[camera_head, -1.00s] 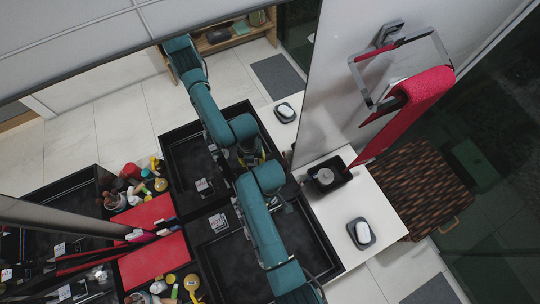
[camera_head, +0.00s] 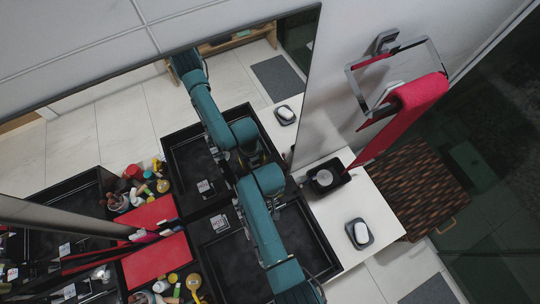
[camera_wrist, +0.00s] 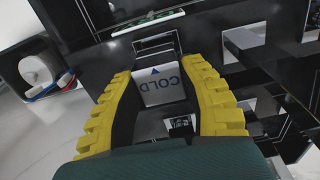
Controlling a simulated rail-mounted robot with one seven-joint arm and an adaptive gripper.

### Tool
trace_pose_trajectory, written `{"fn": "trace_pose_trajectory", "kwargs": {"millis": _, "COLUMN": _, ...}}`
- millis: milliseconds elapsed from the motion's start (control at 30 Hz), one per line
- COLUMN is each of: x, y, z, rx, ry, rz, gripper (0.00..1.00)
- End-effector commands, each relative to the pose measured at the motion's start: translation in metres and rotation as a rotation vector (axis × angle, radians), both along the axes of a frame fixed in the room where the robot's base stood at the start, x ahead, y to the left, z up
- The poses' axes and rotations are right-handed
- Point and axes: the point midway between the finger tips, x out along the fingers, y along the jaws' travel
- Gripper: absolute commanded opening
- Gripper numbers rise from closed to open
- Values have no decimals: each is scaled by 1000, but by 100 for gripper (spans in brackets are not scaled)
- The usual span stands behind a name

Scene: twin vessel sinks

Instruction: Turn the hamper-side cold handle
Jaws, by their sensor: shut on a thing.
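The cold handle (camera_wrist: 165,86) is a dark handle piece with a pale plate reading COLD and a blue arrow, seen in the wrist view between the fingers. My gripper (camera_wrist: 158,74) has yellow ribbed pads on both sides of it and is shut on it. Where the pads touch it is hard to see. In the head view my arm reaches over the black vessel sink (camera_head: 312,243), and it hides the handle and the gripper there. The brown woven hamper (camera_head: 418,187) stands at the right, beyond the white counter.
On the white counter (camera_head: 372,203) are a black tray with a round cup (camera_head: 324,178) and a soap dish (camera_head: 359,233). A red towel (camera_head: 405,115) hangs from a wall ring. The mirror at upper left reflects my arm. Red mats and toiletries (camera_head: 155,262) lie at left.

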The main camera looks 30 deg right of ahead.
Motion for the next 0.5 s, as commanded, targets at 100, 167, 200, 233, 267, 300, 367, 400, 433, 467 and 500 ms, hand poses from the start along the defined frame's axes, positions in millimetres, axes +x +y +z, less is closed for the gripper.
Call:
{"fn": "trace_pose_trajectory", "kwargs": {"millis": 100, "x": -2, "y": 1, "z": -3, "rx": 2, "ry": 3, "rz": -2, "gripper": 5}}
{"fn": "trace_pose_trajectory", "kwargs": {"millis": 167, "x": -2, "y": 1, "z": -3, "rx": 2, "ry": 3, "rz": -2, "gripper": 5}}
{"fn": "trace_pose_trajectory", "kwargs": {"millis": 200, "x": -2, "y": 1, "z": -3, "rx": 2, "ry": 3, "rz": -2, "gripper": 5}}
{"fn": "trace_pose_trajectory", "kwargs": {"millis": 233, "x": -2, "y": 1, "z": -3, "rx": 2, "ry": 3, "rz": -2, "gripper": 5}}
{"fn": "trace_pose_trajectory", "kwargs": {"millis": 267, "x": -2, "y": 1, "z": -3, "rx": 2, "ry": 3, "rz": -2, "gripper": 5}}
{"fn": "trace_pose_trajectory", "kwargs": {"millis": 300, "x": -2, "y": 1, "z": -3, "rx": 2, "ry": 3, "rz": -2, "gripper": 49}}
{"fn": "trace_pose_trajectory", "kwargs": {"millis": 367, "x": -2, "y": 1, "z": -3, "rx": 2, "ry": 3, "rz": -1, "gripper": 60}}
{"fn": "trace_pose_trajectory", "kwargs": {"millis": 400, "x": -1, "y": 0, "z": -2, "rx": 2, "ry": 3, "rz": -1, "gripper": 68}}
{"fn": "trace_pose_trajectory", "kwargs": {"millis": 433, "x": -1, "y": 0, "z": -2, "rx": 1, "ry": 3, "rz": -1, "gripper": 70}}
{"fn": "trace_pose_trajectory", "kwargs": {"millis": 467, "x": -1, "y": 0, "z": -2, "rx": 1, "ry": 2, "rz": -1, "gripper": 70}}
{"fn": "trace_pose_trajectory", "kwargs": {"millis": 500, "x": -1, "y": 0, "z": -2, "rx": 1, "ry": 2, "rz": -1, "gripper": 70}}
